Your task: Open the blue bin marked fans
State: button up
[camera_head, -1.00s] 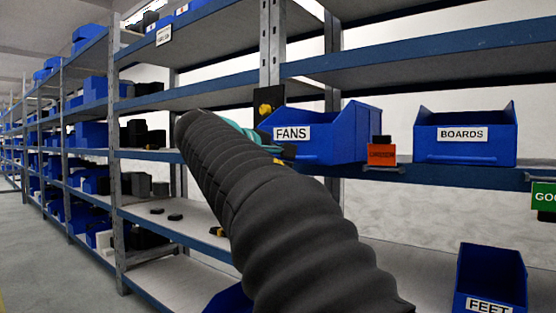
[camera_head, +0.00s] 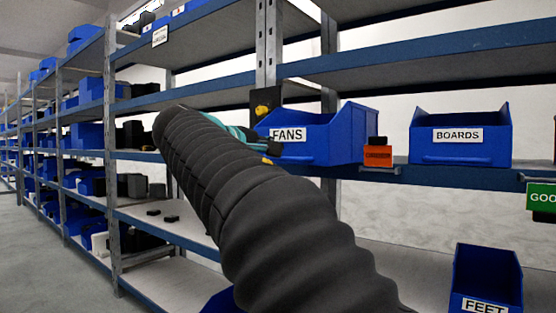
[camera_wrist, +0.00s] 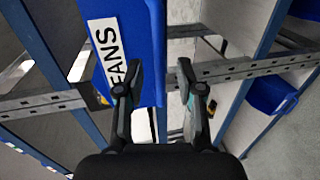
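The blue bin marked FANS (camera_head: 335,135) sits on a middle shelf, its low labelled front facing out. In the wrist view the bin (camera_wrist: 110,18) appears turned on its side, filling the upper left, with its white label partly behind my left finger. My gripper (camera_wrist: 159,72) is open, its two dark fingers apart. The bin's blue edge shows between the fingertips; I cannot tell whether they touch it. In the head view my gripper is mostly hidden behind my dark sleeved arm, at the bin's left front.
A blue bin marked BOARDS (camera_head: 462,138) stands to the right on the same shelf. A blue bin marked FEET (camera_head: 487,280) is lower right. An orange tag (camera_head: 377,154) and a green tag (camera_head: 541,196) hang at the shelf edge. A metal upright (camera_head: 268,45) stands near the FANS bin.

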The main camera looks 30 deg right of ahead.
jog(key=v, duration=0.9)
jog(key=w+a+f+n+t+y, duration=0.15)
jog(key=w+a+f+y, duration=0.3)
jog(key=f, duration=0.45)
jog(key=s+a+f+y+p, duration=0.1)
jog(key=a+f+y, duration=0.1)
jog(key=f, duration=0.5)
jog(key=s+a+f+y+p, duration=0.1)
jog(key=s+a+f+y, duration=0.1)
jog(key=f, duration=0.5)
jog(key=s+a+f+m+y+p, duration=0.1)
jog(key=s+f+m+y+p, duration=0.1)
jog(key=s+f, duration=0.4)
jog(key=s+a+f+m+g+y+p, duration=0.1)
jog(key=s+f+m+y+p, duration=0.2)
jog(key=s+f, duration=0.4)
jog(key=shift+s+a+y+p, duration=0.4)
jog(key=shift+s+y, duration=0.15)
jog(key=shift+s, duration=2.45)
